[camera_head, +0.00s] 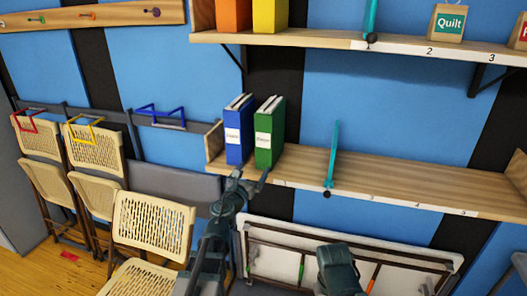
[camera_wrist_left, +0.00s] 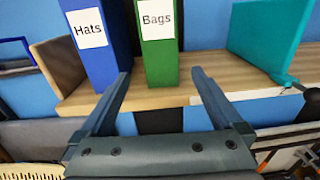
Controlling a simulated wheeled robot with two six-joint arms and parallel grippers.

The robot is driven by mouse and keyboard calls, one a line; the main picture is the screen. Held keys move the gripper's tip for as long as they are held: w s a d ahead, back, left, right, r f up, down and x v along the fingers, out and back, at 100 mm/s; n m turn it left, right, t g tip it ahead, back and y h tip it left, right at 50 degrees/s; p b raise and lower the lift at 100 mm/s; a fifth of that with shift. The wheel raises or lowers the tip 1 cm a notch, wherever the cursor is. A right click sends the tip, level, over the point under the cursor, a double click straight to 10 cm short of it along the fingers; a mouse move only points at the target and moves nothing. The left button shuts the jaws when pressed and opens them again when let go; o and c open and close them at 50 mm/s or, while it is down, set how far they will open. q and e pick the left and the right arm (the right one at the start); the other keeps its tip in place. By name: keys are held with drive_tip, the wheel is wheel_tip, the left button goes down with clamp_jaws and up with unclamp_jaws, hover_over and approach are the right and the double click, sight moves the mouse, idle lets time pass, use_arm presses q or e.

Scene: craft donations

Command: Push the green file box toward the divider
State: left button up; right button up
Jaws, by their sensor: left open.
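The green file box (camera_head: 269,135), labelled Bags in the wrist view (camera_wrist_left: 158,55), stands upright on the lower shelf just right of a blue file box (camera_head: 236,135). The teal divider (camera_head: 332,155) stands on the same shelf to the right, and bare board lies between it and the green box. It also shows in the wrist view (camera_wrist_left: 268,38). My left gripper (camera_head: 250,175) is open in front of the shelf edge, below the boxes. In the wrist view its fingers (camera_wrist_left: 160,73) point to either side of the green box; I cannot tell whether they touch it.
The lower shelf (camera_head: 400,183) is clear right of the divider. A wooden end panel (camera_head: 214,140) stands left of the blue box. An upper shelf (camera_head: 330,40) overhangs, with black brackets. Folding chairs (camera_head: 150,228) stand lower left, and a white folded table (camera_head: 300,235) is below the shelf.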

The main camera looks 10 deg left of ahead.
sight(263, 155)
use_arm(q)
drive_tip(key=w, duration=0.9)
drive_tip(key=w+d, duration=0.1)
drive_tip(key=w, duration=0.3)
drive_tip(key=shift+w, duration=0.2)
drive_tip(key=c, duration=1.3)
drive_tip(key=shift+s+d, duration=0.15)
drive_tip(key=shift+d, duration=3.85)
drive_tip(key=shift+s+d, duration=0.15)
drive_tip(key=shift+d, duration=3.8)
drive_tip(key=shift+c, duration=0.2)
drive_tip(key=shift+d, duration=0.55)
drive_tip(key=o, duration=1.3)
drive_tip(key=shift+o, duration=0.2)
